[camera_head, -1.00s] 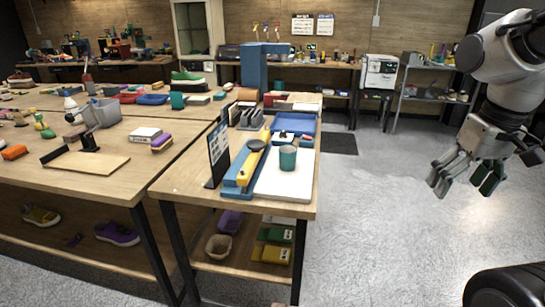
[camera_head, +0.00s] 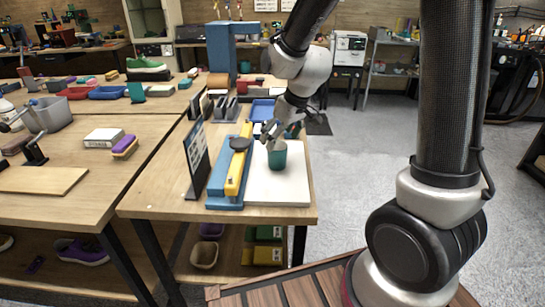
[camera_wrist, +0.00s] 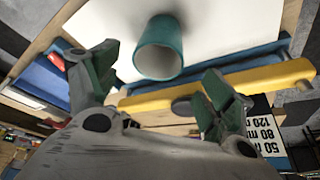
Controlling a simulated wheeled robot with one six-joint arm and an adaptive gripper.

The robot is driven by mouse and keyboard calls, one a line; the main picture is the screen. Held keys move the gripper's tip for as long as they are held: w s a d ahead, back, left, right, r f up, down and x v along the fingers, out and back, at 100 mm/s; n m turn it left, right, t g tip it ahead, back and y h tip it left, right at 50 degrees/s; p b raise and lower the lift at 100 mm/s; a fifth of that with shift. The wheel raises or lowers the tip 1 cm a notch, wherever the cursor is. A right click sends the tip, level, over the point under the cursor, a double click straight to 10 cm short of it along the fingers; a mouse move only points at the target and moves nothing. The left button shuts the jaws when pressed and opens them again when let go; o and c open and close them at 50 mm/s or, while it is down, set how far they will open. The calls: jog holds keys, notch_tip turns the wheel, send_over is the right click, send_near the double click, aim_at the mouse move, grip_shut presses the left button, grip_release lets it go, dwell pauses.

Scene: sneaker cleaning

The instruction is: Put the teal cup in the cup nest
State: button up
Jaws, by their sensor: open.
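The teal cup (camera_head: 277,157) stands upright on a white board (camera_head: 290,188) at the front right of the narrow table. My gripper (camera_head: 280,132) is just behind and above the cup, open and empty. In the wrist view, the cup (camera_wrist: 159,50) shows between and a little beyond the two green fingertips of my gripper (camera_wrist: 160,80), with no clear contact. A dark round disc (camera_head: 240,144) sits on a yellow bar (camera_head: 237,172) left of the cup. I cannot tell which thing is the cup nest.
The yellow bar lies on a blue base (camera_head: 224,187) beside the board. A dark upright sign (camera_head: 195,160) stands at the left. A blue tray (camera_head: 263,110) and a grey rack (camera_head: 225,108) are farther back. Open floor (camera_head: 375,160) lies right of the table.

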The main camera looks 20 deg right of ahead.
aim_at(277, 148)
jog(key=x, duration=0.5)
jog(key=shift+d+f, duration=0.25)
jog(key=shift+f, duration=0.05)
jog(key=shift+s, duration=0.1)
jog(key=c, duration=1)
jog(key=shift+c, duration=0.2)
